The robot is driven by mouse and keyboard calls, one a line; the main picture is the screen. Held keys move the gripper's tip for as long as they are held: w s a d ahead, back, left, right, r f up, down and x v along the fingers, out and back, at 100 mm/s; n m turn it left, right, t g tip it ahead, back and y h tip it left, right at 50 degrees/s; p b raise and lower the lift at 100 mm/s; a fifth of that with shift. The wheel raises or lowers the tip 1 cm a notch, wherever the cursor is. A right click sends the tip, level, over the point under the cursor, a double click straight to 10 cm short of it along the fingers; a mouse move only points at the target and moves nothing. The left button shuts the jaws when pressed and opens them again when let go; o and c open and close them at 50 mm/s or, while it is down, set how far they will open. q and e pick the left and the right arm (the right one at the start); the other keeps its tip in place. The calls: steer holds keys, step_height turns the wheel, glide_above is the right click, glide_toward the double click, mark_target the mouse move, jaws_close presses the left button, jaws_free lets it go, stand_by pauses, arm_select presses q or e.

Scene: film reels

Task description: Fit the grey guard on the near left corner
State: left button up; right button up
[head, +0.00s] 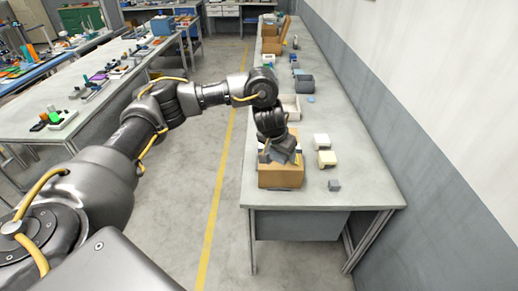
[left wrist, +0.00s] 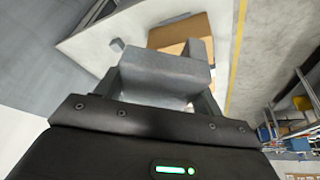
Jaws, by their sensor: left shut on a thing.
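A brown cardboard box (head: 281,177) stands near the front left edge of the right-hand bench. My left gripper (head: 281,154) is over the box and hides much of its top. In the left wrist view the gripper (left wrist: 158,92) is shut on a grey guard (left wrist: 165,72), a blocky grey piece between the fingers. The box (left wrist: 182,32) shows beyond the guard in that view. I cannot tell whether the guard touches the box. A small grey block (head: 334,185) lies on the bench to the right of the box. My right gripper is not in view.
A cream block (head: 327,159) and a whitish block (head: 321,141) stand right of the box on the bench (head: 370,190). A pale tray (head: 290,108) and a grey bin (head: 304,84) are farther back. The bench's front right is clear.

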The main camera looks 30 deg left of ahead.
arm_select(q)
steer(key=s+d+r+m+h, duration=0.2)
steer(key=s+d+r+m, duration=0.2)
steer(key=s+d+m, duration=0.3)
steer(key=s+m+g+h, duration=0.1)
steer(key=s+m+g, duration=0.1)
steer(key=s, duration=0.4)
step_height(320, 180, down, 15)
steer(key=s+m+b, duration=0.1)
steer(key=s+b, duration=0.2)
steer(key=b, duration=1.1)
steer(key=shift+a+f, duration=0.2)
steer(key=shift+a, duration=0.2)
